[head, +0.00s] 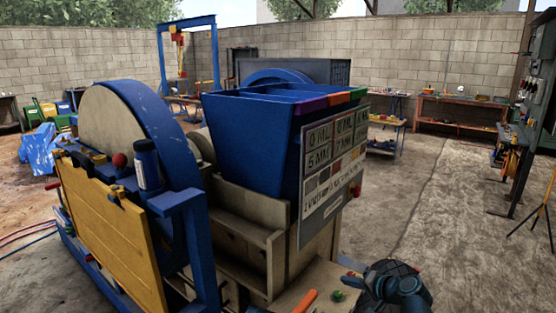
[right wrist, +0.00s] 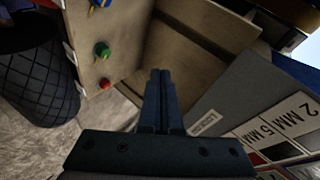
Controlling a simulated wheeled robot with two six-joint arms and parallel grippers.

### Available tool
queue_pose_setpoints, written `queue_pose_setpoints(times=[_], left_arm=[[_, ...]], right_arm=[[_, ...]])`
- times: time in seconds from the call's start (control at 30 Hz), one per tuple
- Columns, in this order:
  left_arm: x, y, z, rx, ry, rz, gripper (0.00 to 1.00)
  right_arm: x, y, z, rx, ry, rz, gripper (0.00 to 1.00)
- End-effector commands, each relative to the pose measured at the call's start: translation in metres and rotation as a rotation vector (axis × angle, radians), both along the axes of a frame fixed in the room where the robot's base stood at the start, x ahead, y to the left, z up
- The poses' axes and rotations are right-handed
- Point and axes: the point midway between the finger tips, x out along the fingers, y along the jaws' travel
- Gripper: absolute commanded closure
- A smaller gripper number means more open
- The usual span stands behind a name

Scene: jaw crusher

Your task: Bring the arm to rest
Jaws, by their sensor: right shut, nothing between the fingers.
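My right gripper (head: 356,277) is low at the right of the head view, beside the front right corner of the jaw crusher. In the right wrist view its two fingers (right wrist: 160,78) are together with nothing between them. The crusher has a blue hopper (head: 255,125), a blue-rimmed flywheel (head: 112,118) and a yellow guard panel (head: 115,235). The grey label board (head: 331,165) hangs on the hopper's right side and also shows close to the fingers in the wrist view (right wrist: 240,100). My left gripper is not in view.
A wooden ledge with a green knob (right wrist: 102,49) and a red knob (right wrist: 103,83) is near the fingers. An orange handle (head: 305,301) lies at the ledge. Open concrete floor (head: 430,190) extends to the right.

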Motion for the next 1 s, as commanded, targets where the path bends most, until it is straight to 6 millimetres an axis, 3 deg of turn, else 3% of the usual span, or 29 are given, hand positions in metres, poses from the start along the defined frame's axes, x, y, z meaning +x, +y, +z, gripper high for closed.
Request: queue_pose_setpoints(times=[0.03,0.1,0.2,0.33,0.53,0.7,1.0], left_arm=[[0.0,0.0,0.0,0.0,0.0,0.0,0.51],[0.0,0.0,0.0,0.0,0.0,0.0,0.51],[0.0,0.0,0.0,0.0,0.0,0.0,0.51],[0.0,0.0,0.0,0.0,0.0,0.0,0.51],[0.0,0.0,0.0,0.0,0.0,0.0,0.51],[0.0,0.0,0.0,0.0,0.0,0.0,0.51],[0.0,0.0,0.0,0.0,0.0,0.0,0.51]], right_arm=[[-0.02,0.024,-0.018,-0.084,0.061,0.083,1.0],[-0.049,0.045,-0.045,-0.221,0.158,0.193,1.0],[-0.087,0.057,-0.074,-0.398,0.288,0.316,1.0],[-0.128,0.057,-0.097,-0.594,0.429,0.426,1.0],[-0.179,0.041,-0.109,-0.856,0.611,0.524,1.0],[-0.192,0.086,-0.109,-0.906,0.604,0.639,1.0],[-0.227,0.143,-0.108,-1.012,0.601,0.812,1.0]])
